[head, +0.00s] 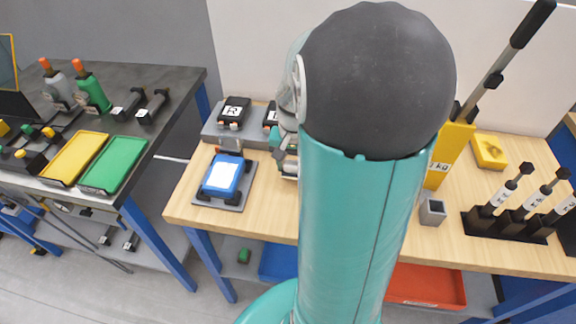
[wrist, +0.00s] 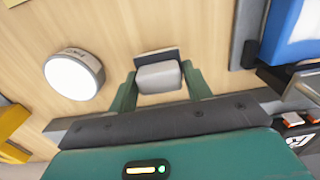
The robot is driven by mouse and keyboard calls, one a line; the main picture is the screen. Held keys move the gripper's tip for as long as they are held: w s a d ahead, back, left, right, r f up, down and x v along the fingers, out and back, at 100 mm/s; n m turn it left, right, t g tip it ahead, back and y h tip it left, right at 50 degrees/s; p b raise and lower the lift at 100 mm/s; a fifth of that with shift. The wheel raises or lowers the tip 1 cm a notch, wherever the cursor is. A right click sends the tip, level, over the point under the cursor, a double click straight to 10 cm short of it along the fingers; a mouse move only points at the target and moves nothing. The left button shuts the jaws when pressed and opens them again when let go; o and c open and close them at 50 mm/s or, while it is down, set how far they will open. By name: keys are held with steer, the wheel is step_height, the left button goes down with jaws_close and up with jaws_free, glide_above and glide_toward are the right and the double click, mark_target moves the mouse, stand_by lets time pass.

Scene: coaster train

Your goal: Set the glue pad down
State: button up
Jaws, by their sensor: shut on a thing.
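In the wrist view my gripper (wrist: 158,72) has its two green fingers on either side of a small light grey block with a dark flat edge, which I take to be the glue pad (wrist: 158,77). The block is over the wooden bench top (wrist: 205,25); I cannot tell whether it touches the wood. In the head view my own arm covers most of the gripper and hides the pad.
A white round labelled piece (wrist: 73,73) lies left of the pad. A blue block with a white top (head: 222,177) sits on a grey plate. A yellow upright tool (head: 447,155), small grey cup (head: 432,211) and black rack (head: 505,226) stand to the right.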

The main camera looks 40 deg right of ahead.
mark_target(293, 171)
steer(key=shift+f, duration=1.5)
steer(key=shift+f, duration=0.1)
steer(key=o, duration=1.2)
step_height(293, 171, up, 12)
steer(key=shift+r, duration=0.15)
steer(key=s+a+r+n+t, duration=0.2)
steer(key=a+n, duration=0.1)
steer(key=a, duration=0.4)
steer(key=s+a+r+n+t, duration=0.1)
steer(key=a+r+n, duration=0.1)
steer(key=a, duration=0.6)
steer(key=s+a+r+n+t, duration=0.2)
steer(key=a+r+n, duration=0.1)
steer(key=a+n, duration=0.2)
steer(key=a, duration=0.2)
steer(key=shift+s+a+t, duration=0.3)
